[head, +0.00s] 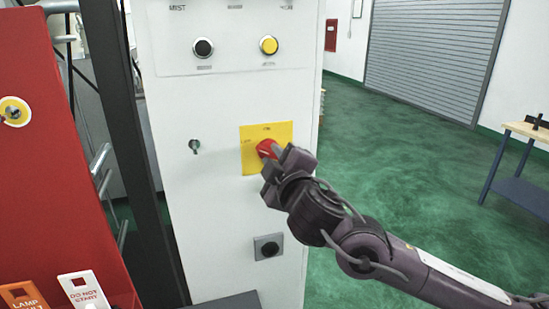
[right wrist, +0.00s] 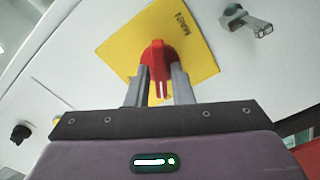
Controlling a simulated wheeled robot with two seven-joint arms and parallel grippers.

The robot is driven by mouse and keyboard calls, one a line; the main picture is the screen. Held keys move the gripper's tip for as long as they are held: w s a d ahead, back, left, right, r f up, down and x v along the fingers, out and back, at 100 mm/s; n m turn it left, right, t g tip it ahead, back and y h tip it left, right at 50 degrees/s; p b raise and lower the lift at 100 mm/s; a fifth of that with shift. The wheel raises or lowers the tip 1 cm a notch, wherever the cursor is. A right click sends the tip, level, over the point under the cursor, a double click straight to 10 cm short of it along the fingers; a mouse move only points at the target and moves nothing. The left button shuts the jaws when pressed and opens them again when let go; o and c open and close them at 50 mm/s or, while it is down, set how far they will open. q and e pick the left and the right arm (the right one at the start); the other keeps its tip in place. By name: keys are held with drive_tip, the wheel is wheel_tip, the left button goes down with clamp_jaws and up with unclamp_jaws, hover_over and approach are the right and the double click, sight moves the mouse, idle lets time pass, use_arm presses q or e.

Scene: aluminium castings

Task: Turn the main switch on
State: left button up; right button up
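The main switch is a red rotary handle (head: 265,148) on a yellow square plate (head: 252,132) on the front of a white cabinet. In the right wrist view the red handle (right wrist: 158,55) stands out from the yellow plate (right wrist: 120,48), which carries dark lettering. My right gripper (head: 275,160) is at the handle, one finger on each side. In the right wrist view the fingers of this gripper (right wrist: 161,85) look closed against the handle, with no clear gap. The gripper hides part of the handle and plate in the head view. My left gripper is not in view.
The cabinet (head: 220,220) also has a black button (head: 203,48), a yellow button (head: 269,45), a keyed switch (head: 195,146) and a lower black knob (head: 268,248). A red panel (head: 50,150) stands at left. A workbench (head: 520,175) is at right; green floor between is clear.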

clamp_jaws()
drive_tip(key=shift+f+m, duration=0.1)
drive_tip(key=shift+m, duration=0.3)
drive_tip(key=shift+f+m+b, duration=0.1)
drive_tip(key=shift+m+b, duration=0.35)
drive_tip(key=shift+m, duration=0.45)
drive_tip(key=m, duration=0.2)
drive_tip(key=shift+m, duration=0.4)
drive_tip(key=m, duration=0.2)
drive_tip(key=shift+m, duration=2.2)
drive_tip(key=shift+r, duration=0.2)
